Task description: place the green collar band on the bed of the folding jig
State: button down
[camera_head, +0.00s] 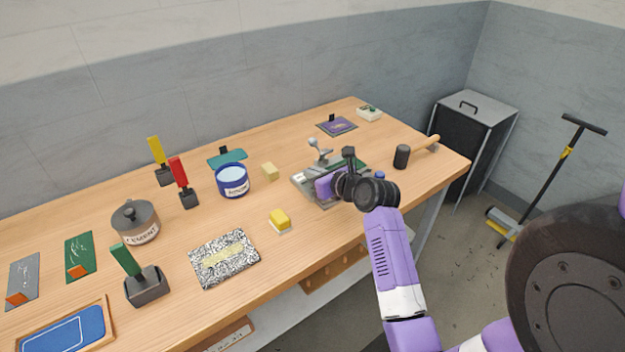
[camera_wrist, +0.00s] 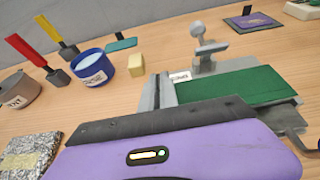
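The folding jig (camera_head: 303,185) is a grey metal fixture with a lever near the right end of the bench. It also shows in the wrist view (camera_wrist: 209,86). A flat dark green piece, apparently the green collar band (camera_wrist: 240,88), lies on the jig's bed; part of it shows in the head view (camera_head: 351,166). My gripper (camera_head: 328,187) is at the jig's front, low over it, and hides part of it. Its purple body fills the bottom of the wrist view. I cannot make out its fingertips or whether it touches the green piece.
A green panel with an orange tab (camera_head: 80,256) lies at the left. A blue tin (camera_head: 232,181), a yellow block (camera_head: 279,217) and a speckled pad (camera_head: 224,259) lie left of the jig. A black cylinder (camera_head: 401,157) and a mallet (camera_head: 432,144) are to its right.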

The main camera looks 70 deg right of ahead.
jog(key=shift+f, duration=1.05)
jog(key=shift+f, duration=0.15)
jog(key=c, duration=1.6)
grip_release()
jog(key=shift+r, duration=0.2)
jog(key=v, duration=1.2)
